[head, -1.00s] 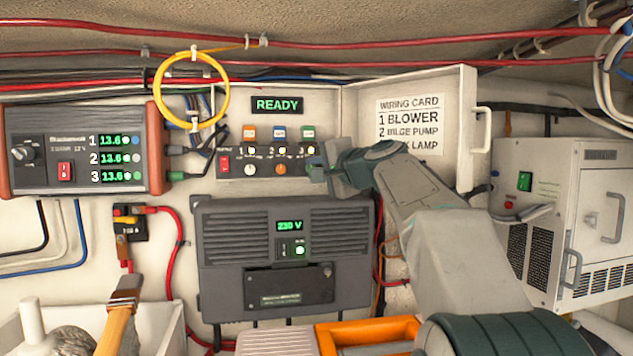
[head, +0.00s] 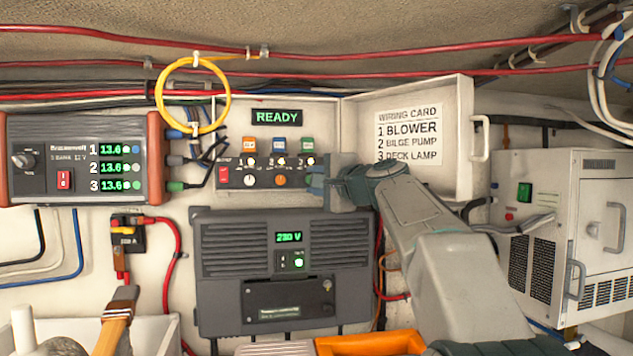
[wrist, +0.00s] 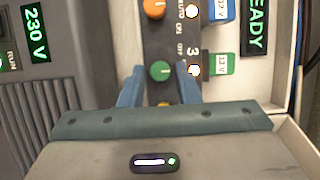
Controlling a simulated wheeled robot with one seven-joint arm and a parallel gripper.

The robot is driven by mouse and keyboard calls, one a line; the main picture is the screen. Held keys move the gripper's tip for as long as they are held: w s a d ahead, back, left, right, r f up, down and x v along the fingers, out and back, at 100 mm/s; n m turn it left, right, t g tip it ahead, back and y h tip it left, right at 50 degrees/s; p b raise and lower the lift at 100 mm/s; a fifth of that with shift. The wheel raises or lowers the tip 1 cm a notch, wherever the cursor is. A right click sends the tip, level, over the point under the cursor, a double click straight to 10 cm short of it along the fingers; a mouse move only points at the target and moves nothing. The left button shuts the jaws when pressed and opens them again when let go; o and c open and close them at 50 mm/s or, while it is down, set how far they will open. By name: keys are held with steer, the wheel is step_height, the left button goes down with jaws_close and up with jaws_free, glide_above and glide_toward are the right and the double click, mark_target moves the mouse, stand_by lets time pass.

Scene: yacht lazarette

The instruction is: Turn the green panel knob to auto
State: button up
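The dark switch panel (head: 230,182) is on the back wall under a green READY display (head: 277,117). It carries a white knob (head: 250,181), an orange knob (head: 281,180) and a green knob (wrist: 160,71). In the wrist view my gripper (wrist: 160,74) is open, with one blue finger on each side of the green knob and a small gap to each. AUTO lettering (wrist: 181,8) shows near the orange knob; where the green knob points I cannot tell.
The open white panel door (head: 425,90) with the wiring card (head: 409,152) stands close to the right of my gripper. A grey inverter (head: 285,270) sits just below the panel. A yellow cable loop (head: 162,100) hangs at upper left, and a white unit (head: 565,235) stands at right.

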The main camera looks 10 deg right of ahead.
steer(key=shift+o, duration=0.5)
steer(key=b+v, duration=0.4)
steer(key=v, duration=1)
steer(key=shift+a, duration=0.1)
